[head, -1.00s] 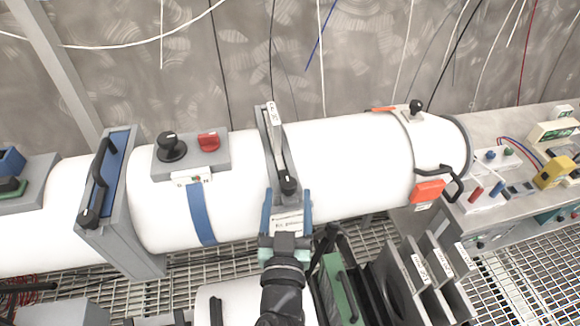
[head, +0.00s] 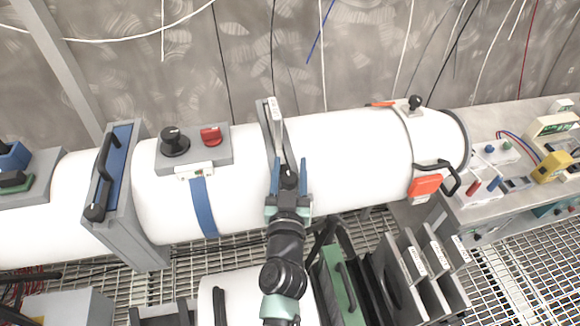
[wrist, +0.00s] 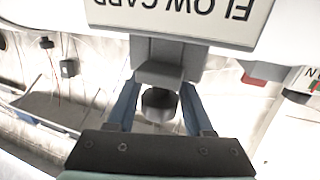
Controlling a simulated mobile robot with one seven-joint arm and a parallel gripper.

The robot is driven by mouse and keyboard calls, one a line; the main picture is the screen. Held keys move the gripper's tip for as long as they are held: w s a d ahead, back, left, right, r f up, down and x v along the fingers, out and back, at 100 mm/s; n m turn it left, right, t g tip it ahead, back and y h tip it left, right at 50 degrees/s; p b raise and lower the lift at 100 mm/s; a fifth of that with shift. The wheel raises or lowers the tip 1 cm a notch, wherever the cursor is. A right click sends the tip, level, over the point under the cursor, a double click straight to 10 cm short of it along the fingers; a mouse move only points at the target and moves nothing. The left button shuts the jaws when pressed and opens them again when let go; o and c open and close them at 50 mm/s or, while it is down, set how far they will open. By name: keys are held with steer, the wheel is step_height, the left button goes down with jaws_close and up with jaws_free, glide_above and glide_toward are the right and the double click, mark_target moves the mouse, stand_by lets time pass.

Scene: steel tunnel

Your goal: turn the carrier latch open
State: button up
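The carrier (head: 271,135) is a grey upright frame across the white tube, with a white label on its upper end. A dark latch knob (head: 288,180) sits at its near lower end. In the wrist view the latch shows as a grey block with a dark rounded end (wrist: 158,104), below a plate reading "FLOW CARR" upside down (wrist: 180,14). My gripper (head: 289,172) has its blue fingers on both sides of the knob. In the wrist view my gripper (wrist: 160,103) is open, with gaps between the knob and both fingers.
The white tube (head: 350,160) runs across the view. A grey box with a black knob and red switch (head: 192,150) is to the left. An orange-tagged black handle (head: 426,185) is to the right. Grey upright plates (head: 420,275) and a green panel (head: 338,285) stand below right.

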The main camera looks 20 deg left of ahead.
jaws_close()
